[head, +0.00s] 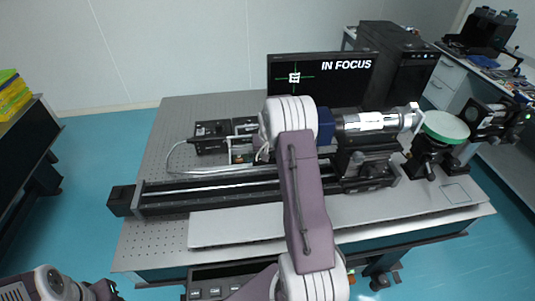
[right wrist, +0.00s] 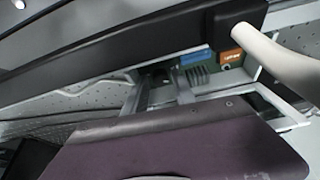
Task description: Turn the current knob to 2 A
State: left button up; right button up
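I cannot make out the current knob or its scale in either view. Small black boxes (head: 210,136) with pale fittings stand on the back left of the optical table, partly behind my right arm. A dark unit (head: 214,284) with several pale square parts shows below the table's front edge. My right arm reaches up over the table's middle, and its wrist hides the fingertips in the head view. The right wrist view shows a blue part (right wrist: 196,57) and an orange label (right wrist: 230,56) beyond my purple arm link. Dark parts at the end of my left arm show at the lower left; its fingertips are unclear.
A long black rail (head: 210,196) crosses the table. The monitor (head: 320,82) reads "IN FOCUS". The bare plate (head: 235,230) at the front is clear.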

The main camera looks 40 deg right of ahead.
jog(key=shift+w+d+f, duration=0.1)
jog(key=shift+w+f, duration=0.1)
jog(key=shift+f, duration=0.25)
grip_shut()
jog(key=shift+f+m+b, duration=0.2)
jog(key=shift+m+b, duration=0.1)
jog(key=shift+b, duration=0.15)
jog(key=m+b, duration=0.1)
jog(key=m+h+b, duration=0.1)
jog(key=b, duration=0.1)
jog(key=shift+w+a+f+m+g, duration=0.2)
jog(key=shift+m+g, duration=0.1)
jog(key=shift+g, duration=0.1)
jog(key=shift+s+r+m+b, duration=0.1)
jog(key=shift+r+m+b, duration=0.2)
jog(key=shift+m+b, duration=0.3)
jog(key=shift+r, duration=0.1)
